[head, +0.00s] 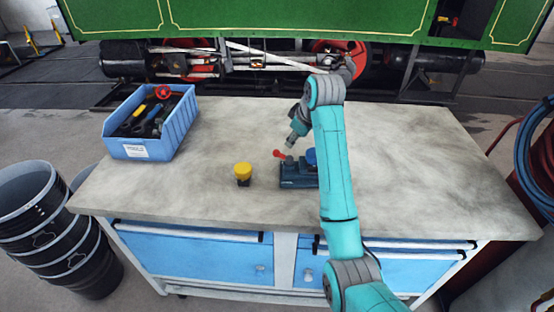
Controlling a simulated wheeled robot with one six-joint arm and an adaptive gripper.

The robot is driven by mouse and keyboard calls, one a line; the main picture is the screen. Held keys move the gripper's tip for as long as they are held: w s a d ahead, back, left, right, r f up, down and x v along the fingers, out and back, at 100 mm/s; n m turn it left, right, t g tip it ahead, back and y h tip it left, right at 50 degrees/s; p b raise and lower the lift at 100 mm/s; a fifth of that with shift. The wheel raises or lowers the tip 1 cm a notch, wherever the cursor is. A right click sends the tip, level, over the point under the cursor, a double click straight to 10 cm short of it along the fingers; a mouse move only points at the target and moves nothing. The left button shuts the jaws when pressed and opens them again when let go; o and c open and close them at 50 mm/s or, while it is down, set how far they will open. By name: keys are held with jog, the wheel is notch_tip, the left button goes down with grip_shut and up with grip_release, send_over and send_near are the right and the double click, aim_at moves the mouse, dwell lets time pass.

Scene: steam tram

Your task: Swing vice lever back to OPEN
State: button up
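A dark blue vice (292,179) sits on the grey bench top, near the middle. Its lever has a red knob (279,154) that points up and left from the vice. A bright blue part (311,156) shows at the vice's right, partly hidden by my arm. My gripper (289,146) hangs just above the red knob and the vice, pointing down. I cannot tell whether it touches the lever. Its fingers are too small to show whether they are open. The right side of the vice is hidden behind my arm, and no OPEN marking is legible.
A black and yellow object (243,174) stands left of the vice. A blue bin (150,148) with tools and a red wheel-like piece is at the bench's back left. The right of the bench (430,170) is clear. Black buckets (55,225) stand on the floor at left.

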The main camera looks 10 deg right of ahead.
aim_at(282, 155)
jog(key=shift+g, duration=0.5)
jog(key=x, duration=0.3)
jog(key=a+x, duration=0.1)
jog(key=x, duration=0.5)
jog(key=shift+s+a+f, duration=0.1)
jog(key=shift+a+f, duration=0.2)
grip_shut()
